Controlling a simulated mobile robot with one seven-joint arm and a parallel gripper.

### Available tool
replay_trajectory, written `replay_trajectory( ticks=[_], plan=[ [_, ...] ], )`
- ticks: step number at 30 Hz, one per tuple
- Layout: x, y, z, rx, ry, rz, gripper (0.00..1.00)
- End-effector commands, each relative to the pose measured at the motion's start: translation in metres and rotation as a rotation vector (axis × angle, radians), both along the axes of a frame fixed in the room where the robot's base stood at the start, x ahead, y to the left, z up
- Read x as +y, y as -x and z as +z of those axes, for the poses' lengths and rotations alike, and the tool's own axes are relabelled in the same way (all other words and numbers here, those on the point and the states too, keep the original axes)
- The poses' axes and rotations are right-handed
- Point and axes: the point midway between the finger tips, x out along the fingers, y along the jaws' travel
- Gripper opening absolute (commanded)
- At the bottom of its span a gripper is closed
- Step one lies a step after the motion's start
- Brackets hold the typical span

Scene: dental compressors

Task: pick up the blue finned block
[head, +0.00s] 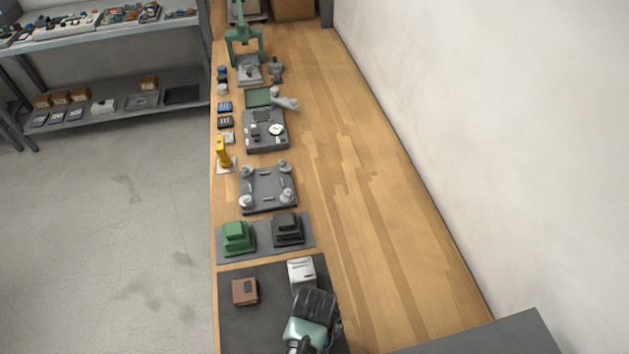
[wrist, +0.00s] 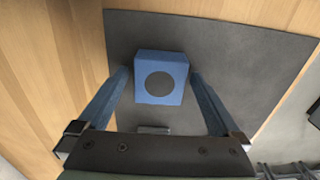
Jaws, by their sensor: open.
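In the wrist view a blue block (wrist: 172,63) with a dark round disc on its face sits on a dark mat (wrist: 240,65). No fins can be made out on it from here. My gripper (wrist: 161,77) is open, with one bluish finger at each side of the block. Both fingertips look close to its sides; I cannot tell whether they touch. In the head view my gripper (head: 314,307) is over the right part of the near dark mat (head: 236,325), and the blue block is hidden there.
On the near mat are a brown block (head: 245,291) and a white block (head: 301,269), the white one close to my gripper. Beyond stand a green stepped block (head: 238,238) and a black one (head: 288,229). The bench's right side (head: 375,230) is clear up to the wall.

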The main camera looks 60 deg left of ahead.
Motion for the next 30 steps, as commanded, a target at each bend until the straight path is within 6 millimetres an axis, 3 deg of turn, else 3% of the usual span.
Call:
replay_trajectory(
  ticks=[8, 11, 24, 30],
  plan=[
    [0.0002, -0.0002, -0.0035, 0.000, -0.001, 0.000, 1.00],
    [0.0002, -0.0003, -0.0034, 0.000, -0.001, 0.000, 0.86],
    [0.0001, -0.0003, -0.0032, 0.000, -0.001, 0.000, 0.07],
    [0.0004, -0.0006, -0.0026, -0.002, -0.001, 0.000, 0.06]
  ],
)
